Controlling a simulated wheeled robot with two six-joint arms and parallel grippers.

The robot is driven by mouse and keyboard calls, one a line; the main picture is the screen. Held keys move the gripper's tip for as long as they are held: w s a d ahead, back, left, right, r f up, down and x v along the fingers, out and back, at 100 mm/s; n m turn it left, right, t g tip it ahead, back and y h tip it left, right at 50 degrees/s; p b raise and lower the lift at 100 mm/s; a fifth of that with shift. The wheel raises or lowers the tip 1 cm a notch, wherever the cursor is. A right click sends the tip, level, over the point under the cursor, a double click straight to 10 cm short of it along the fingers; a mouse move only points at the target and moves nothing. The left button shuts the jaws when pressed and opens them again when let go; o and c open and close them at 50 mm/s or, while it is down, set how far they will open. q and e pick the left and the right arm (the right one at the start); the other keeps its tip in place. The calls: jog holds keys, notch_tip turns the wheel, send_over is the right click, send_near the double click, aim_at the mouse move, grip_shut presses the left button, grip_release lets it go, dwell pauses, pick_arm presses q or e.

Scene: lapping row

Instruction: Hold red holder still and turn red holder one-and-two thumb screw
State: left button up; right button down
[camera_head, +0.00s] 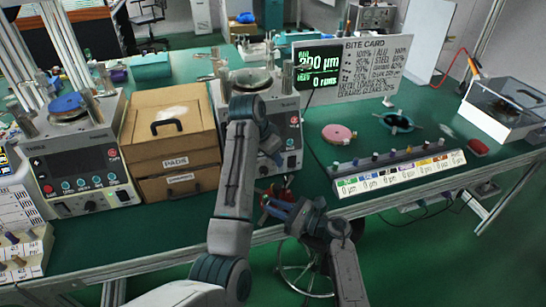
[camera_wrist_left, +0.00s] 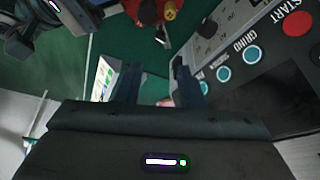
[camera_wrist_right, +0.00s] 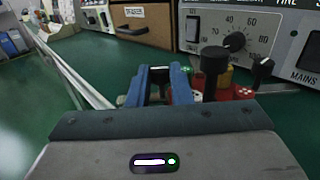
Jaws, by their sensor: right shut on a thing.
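The red holder (camera_head: 280,191) is small and stands near the front edge of the green bench. In the right wrist view it (camera_wrist_right: 240,92) shows beside my fingers, with a tall black knob (camera_wrist_right: 213,62) and brass parts. In the left wrist view the holder (camera_wrist_left: 148,12) is at the top edge, with a brass thumb screw (camera_wrist_left: 170,11). My right gripper (camera_head: 268,206) is at the holder, shut on part of it; the gripped part is mostly hidden. My left gripper (camera_wrist_left: 156,78) is open and empty, above and apart from the holder. Which screw is one-and-two is unclear.
A lapping machine (camera_head: 289,130) stands right behind the holder, with a cardboard drawer box (camera_head: 170,135) to its left. The bench's front edge is close.

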aim_at(285, 178)
pick_arm(q)
jog(key=w+d+n+g+y, duration=0.1)
jog(key=w+d+n, duration=0.1)
jog(key=n, duration=0.1)
jog(key=shift+w+d+r+g+y, duration=0.1)
jog(key=shift+w+d+g+y, duration=0.2)
jog(key=shift+w+d+g, duration=0.1)
jog(key=f+n, duration=0.1)
jog(key=f, duration=0.2)
jog(key=d+f+n+y, duration=0.1)
jog(key=f, duration=0.3)
jog(key=w+f+n+g, duration=0.1)
jog(key=f, duration=0.3)
jog(key=shift+d+f+y, duration=0.2)
jog(key=shift+f+y, duration=0.05)
jog(key=shift+y, duration=0.15)
grip_shut()
